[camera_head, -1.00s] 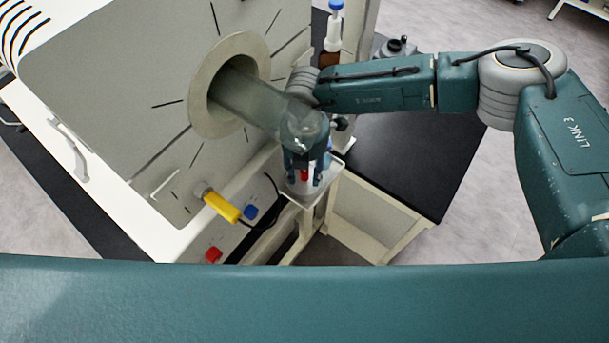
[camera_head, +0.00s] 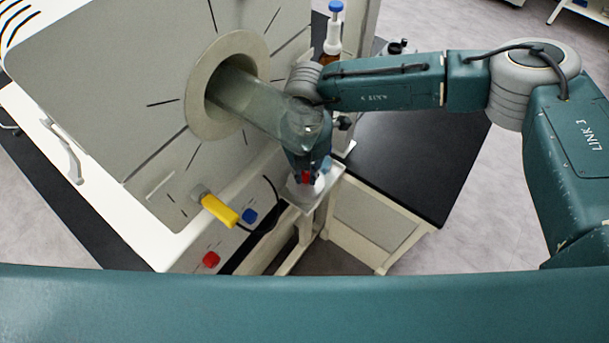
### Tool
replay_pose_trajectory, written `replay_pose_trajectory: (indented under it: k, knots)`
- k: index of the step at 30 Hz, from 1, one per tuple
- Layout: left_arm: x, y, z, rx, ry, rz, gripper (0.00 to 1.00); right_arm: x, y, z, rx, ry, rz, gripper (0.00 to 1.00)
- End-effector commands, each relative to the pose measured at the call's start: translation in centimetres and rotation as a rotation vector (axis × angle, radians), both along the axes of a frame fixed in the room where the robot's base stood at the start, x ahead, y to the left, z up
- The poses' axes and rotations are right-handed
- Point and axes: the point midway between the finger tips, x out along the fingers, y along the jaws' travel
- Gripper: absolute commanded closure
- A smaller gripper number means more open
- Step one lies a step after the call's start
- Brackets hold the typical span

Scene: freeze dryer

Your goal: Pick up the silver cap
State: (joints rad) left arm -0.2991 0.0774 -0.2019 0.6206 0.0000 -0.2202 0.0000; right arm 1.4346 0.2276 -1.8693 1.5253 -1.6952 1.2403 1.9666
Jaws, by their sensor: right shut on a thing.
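My right gripper (camera_head: 306,177) points down over a small pale shelf (camera_head: 298,198) beside the freeze dryer. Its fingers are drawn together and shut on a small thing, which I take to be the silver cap. The fingers hide nearly all of it, and only a greyish patch shows around the fingertips. I cannot tell whether it still touches the shelf. My left gripper is not in view.
A clear glass tube (camera_head: 262,108) sticks out of the dryer's round port (camera_head: 197,100), close to my right wrist. A yellow handle (camera_head: 219,210), a blue knob (camera_head: 250,215) and a red knob (camera_head: 211,259) lie left of the shelf. A black-topped bench (camera_head: 415,165) stands at right.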

Motion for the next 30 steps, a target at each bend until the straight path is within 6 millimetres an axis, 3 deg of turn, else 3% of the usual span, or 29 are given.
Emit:
replay_pose_trajectory:
  k: [11,30]
  knots:
    - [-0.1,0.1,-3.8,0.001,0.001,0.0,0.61,-0.1,-0.3,5.7,0.002,-0.003,0.0,1.0]
    - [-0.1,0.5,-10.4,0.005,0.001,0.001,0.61,-9.8,-13.5,5.5,0.003,-0.004,-0.003,1.0]
